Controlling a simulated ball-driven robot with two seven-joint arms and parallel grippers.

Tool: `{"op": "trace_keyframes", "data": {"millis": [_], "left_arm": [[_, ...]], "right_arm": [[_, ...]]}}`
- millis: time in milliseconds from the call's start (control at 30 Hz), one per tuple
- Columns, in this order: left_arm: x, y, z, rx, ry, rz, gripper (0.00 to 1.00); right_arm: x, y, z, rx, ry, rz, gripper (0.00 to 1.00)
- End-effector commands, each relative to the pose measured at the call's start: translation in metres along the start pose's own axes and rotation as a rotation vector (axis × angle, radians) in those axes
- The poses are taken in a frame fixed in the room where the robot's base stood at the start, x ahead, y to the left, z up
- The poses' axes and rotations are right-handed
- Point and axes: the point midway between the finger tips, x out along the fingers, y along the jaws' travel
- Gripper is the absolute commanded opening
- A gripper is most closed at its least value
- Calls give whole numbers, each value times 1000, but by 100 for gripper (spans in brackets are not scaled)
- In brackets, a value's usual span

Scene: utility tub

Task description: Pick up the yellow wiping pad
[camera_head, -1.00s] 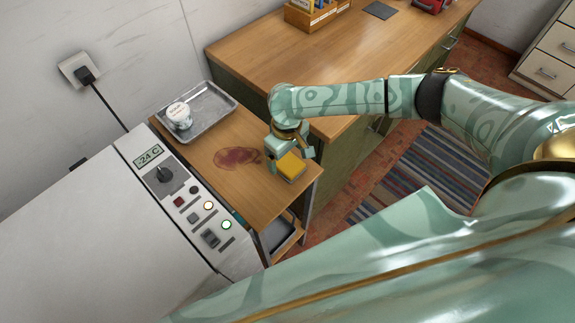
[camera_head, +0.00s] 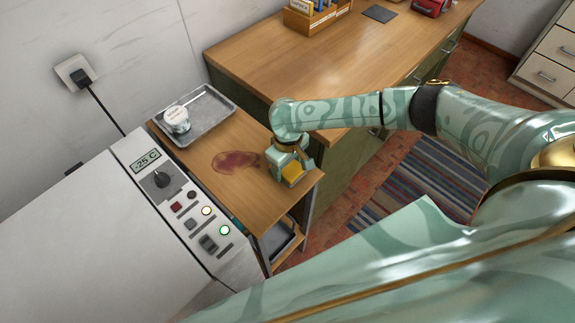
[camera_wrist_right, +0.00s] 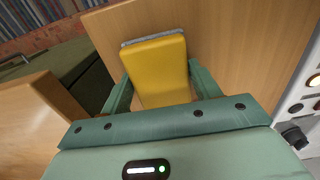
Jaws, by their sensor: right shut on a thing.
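The yellow wiping pad (camera_head: 292,174) lies at the near right end of the small wooden side table (camera_head: 209,150). In the right wrist view the pad (camera_wrist_right: 160,72) shows a yellow body with a grey edge at its far end. My right gripper (camera_head: 289,170) is shut on the pad, one finger along each long side. In the right wrist view the gripper's fingers (camera_wrist_right: 160,88) flank the pad. I cannot tell whether the pad touches the table. My left gripper is not in view.
A dark red stain (camera_head: 237,161) marks the table left of my gripper. A white machine (camera_head: 90,225) with knobs stands at left; a taller wooden counter (camera_head: 300,65) stands behind.

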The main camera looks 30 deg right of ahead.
Motion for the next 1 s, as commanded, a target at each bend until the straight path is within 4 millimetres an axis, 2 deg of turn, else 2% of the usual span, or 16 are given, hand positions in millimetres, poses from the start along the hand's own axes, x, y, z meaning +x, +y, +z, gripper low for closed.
{"op": "trace_keyframes", "data": {"millis": [133,233,400,500,733,1000], "left_arm": [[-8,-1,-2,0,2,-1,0],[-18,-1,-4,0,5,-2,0],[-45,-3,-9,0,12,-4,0],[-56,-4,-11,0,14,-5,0],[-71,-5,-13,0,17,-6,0],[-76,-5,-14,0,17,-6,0]], "right_arm": [[-16,0,0,0,2,0,39],[-37,0,-1,-1,4,0,39],[-81,-21,30,-5,3,-2,39],[-101,-36,51,-7,0,-2,39],[-121,-67,95,-4,0,-2,39],[-129,-80,114,0,1,0,39]]}}
